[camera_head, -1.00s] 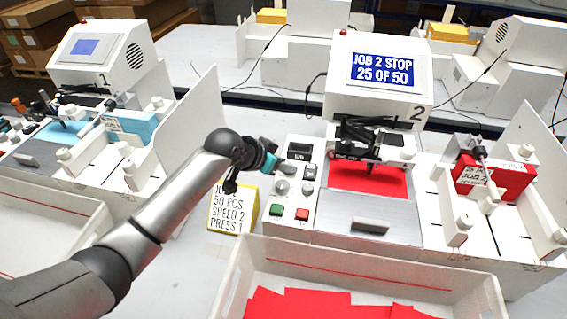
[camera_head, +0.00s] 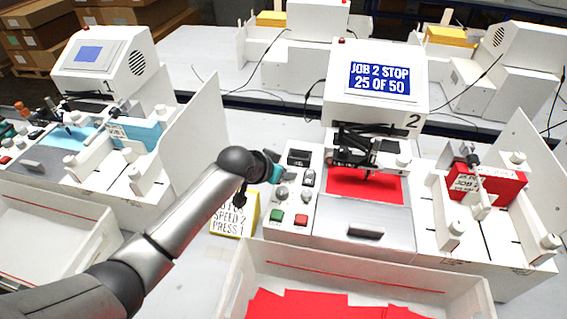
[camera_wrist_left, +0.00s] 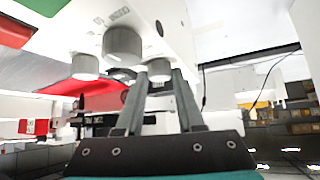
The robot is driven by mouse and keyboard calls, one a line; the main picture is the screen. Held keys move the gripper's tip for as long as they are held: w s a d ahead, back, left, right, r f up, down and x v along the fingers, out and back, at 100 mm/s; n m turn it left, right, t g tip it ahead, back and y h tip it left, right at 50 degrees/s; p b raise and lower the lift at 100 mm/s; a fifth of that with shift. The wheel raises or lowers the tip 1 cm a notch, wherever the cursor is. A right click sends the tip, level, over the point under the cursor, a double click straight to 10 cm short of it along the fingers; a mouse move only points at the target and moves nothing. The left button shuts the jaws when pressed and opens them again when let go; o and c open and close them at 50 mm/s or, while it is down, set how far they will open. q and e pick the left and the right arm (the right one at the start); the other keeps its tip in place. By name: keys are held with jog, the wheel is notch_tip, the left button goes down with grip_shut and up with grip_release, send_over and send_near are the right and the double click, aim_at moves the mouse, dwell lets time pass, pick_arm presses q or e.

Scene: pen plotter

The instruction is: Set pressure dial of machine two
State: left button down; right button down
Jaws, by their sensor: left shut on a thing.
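Machine two (camera_head: 375,100) is white, with a blue screen reading "JOB 2 STOP 25 OF 50". Its control panel (camera_head: 290,233) carries grey round dials, including one at the middle left (camera_head: 281,194) and one at the right (camera_head: 306,196). My left gripper (camera_head: 280,174) is at the panel's upper left. In the left wrist view its fingers (camera_wrist_left: 159,88) close around a small grey knob (camera_wrist_left: 159,69), beside a larger dial (camera_wrist_left: 122,43) and another small knob (camera_wrist_left: 85,66). The held knob's label and pointer are hidden. My right gripper is out of view.
A yellow-edged card (camera_head: 232,217) reading "SPEED 2 PRESS 1" stands left of the panel, its top partly covered by my arm. Green (camera_head: 276,215) and red (camera_head: 301,220) buttons sit below the dials. A white bin (camera_head: 370,265) with red sheets stands in front.

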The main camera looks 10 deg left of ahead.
pick_arm(q)
jog(key=n+y+p, duration=0.1)
jog(key=p, duration=0.1)
jog(key=n+y+p, duration=0.1)
jog(key=n, duration=0.1)
jog(key=shift+s+d+r+t+p, duration=0.1)
jog(key=shift+d+r+t+p, duration=0.05)
jog(key=shift+d+t+p, duration=0.25)
jog(key=shift+n+y+p, duration=0.35)
jog(key=shift+n+y, duration=0.65)
jog(key=shift+n, duration=0.1)
jog(key=shift+f+n+y, duration=0.2)
jog(key=shift+n+y, duration=0.5)
jog(key=shift+n, duration=0.2)
jog(key=c, duration=0.5)
grip_release()
jog(key=shift+r, duration=0.1)
